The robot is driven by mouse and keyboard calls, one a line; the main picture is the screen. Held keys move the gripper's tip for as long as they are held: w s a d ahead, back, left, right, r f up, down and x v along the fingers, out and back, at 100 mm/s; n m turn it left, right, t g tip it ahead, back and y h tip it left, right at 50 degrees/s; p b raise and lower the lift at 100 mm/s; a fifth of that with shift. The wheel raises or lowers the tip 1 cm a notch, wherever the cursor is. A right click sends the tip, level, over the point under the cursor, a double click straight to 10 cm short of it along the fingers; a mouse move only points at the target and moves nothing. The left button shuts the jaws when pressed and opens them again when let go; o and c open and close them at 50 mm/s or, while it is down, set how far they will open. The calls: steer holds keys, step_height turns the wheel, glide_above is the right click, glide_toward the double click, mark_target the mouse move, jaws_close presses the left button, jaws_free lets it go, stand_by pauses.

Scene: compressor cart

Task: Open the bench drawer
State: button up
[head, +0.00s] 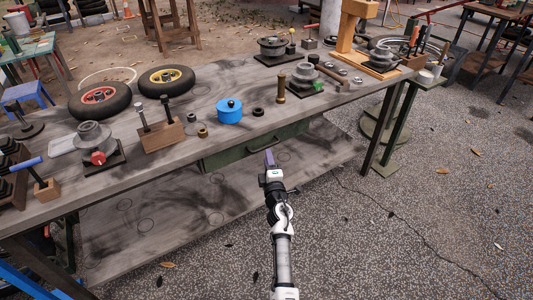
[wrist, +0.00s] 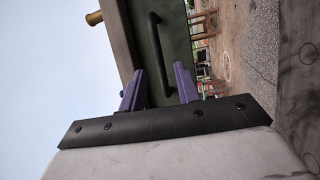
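The bench drawer (head: 236,152) has a green front and hangs under the front edge of the bench, looking closed. In the wrist view its green front (wrist: 175,35) carries a dark bar handle (wrist: 157,50). My gripper (head: 270,157) is in front of the drawer, near its right half in the head view, and hides part of it. In the wrist view the two purple fingers of my gripper (wrist: 160,78) stand apart with nothing held. One end of the handle shows between the fingers; I cannot tell how deep it sits or whether they touch.
The wooden bench top (head: 205,180) holds two small wheels (head: 165,79), a blue pot (head: 229,110), a brass cylinder (head: 281,88) and metal parts. A lower shelf (head: 170,215) lies beneath. The paved floor (head: 420,220) at front right is open.

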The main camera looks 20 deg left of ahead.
steer(key=shift+b+x, duration=0.5)
steer(key=shift+x, duration=1.7)
jaws_close()
